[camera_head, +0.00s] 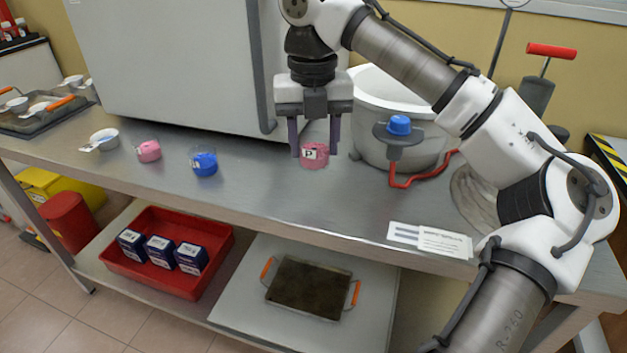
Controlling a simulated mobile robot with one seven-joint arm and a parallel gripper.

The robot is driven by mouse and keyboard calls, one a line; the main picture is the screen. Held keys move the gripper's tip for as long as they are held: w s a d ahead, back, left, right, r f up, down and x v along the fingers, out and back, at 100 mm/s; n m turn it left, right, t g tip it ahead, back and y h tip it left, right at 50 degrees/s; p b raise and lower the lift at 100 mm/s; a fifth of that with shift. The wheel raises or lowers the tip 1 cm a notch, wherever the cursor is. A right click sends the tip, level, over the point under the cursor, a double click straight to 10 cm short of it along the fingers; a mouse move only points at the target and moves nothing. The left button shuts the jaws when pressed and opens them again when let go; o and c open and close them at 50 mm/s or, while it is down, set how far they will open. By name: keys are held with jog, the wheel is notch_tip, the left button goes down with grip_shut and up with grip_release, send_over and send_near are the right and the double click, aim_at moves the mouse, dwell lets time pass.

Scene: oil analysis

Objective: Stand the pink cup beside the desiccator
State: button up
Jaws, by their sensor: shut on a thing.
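My gripper (314,150) points straight down over the steel bench, its two dark fingers on either side of a small pink cup (315,158). The cup is upright and carries a white label with a "P". My gripper is shut on it. The cup is at or close to the bench top; I cannot tell whether it touches. The desiccator, a large pale round vessel (372,150) with a blue knob and red tube at its front, stands just right of the cup with a small gap. My arm hides part of its top.
A second pink cup (149,151), a blue cup (204,162) and a white cup (104,139) stand to the left on the bench (262,190). A large white cabinet (160,60) stands behind. A paper card (430,240) lies near the front edge.

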jog(key=shift+f+b, duration=0.45)
jog(key=shift+f, duration=2.6)
jog(key=shift+f, duration=0.15)
jog(key=o, duration=1)
notch_tip(320, 180, up, 12)
jog(key=p, duration=0.3)
jog(key=shift+a, duration=0.1)
